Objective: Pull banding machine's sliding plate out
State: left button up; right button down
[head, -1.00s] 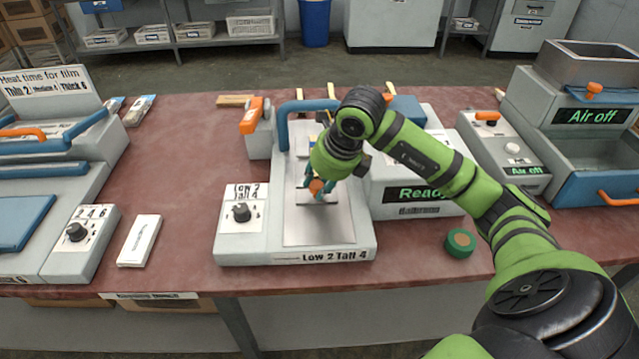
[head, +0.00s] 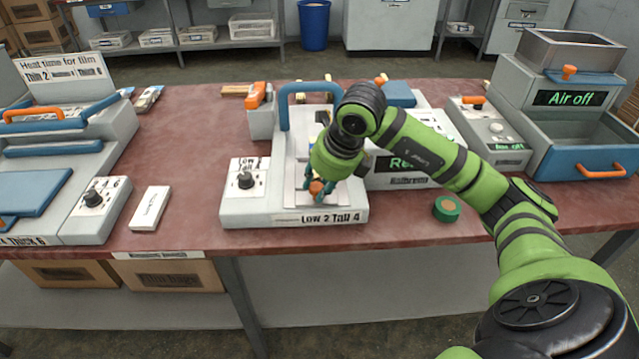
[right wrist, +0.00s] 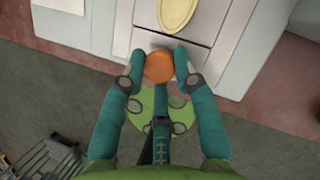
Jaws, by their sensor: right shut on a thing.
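The banding machine (head: 245,212) is the grey unit with the blue arch and the label "Low 2 Tall 4". Its sliding plate (head: 291,196) is near the machine's front edge, partly hidden by my right gripper (head: 317,189). In the right wrist view, my right gripper (right wrist: 159,68) is shut on the plate's round orange knob (right wrist: 158,66), one finger on each side. My left gripper is not in view.
A dial box (head: 246,185) is at the machine's left and a green roll (head: 447,208) at its right. A white box (head: 150,208) lies on the red table (head: 185,190). The "Air off" machine (head: 560,120) stands at the right. The table's front edge is close to the gripper.

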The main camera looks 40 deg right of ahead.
jog(key=c, duration=0.9)
grip_release()
jog(key=shift+s+a, duration=0.1)
jog(key=shift+a, duration=0.1)
jog(key=shift+c, duration=0.2)
jog(key=shift+d+r, duration=0.1)
jog(key=shift+r, duration=0.05)
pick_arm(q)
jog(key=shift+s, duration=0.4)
pick_arm(e)
jog(key=a+v, duration=0.1)
jog(key=v, duration=1)
jog(key=shift+s+d+r, duration=0.35)
jog(key=shift+d, duration=0.15)
jog(key=shift+f, duration=0.1)
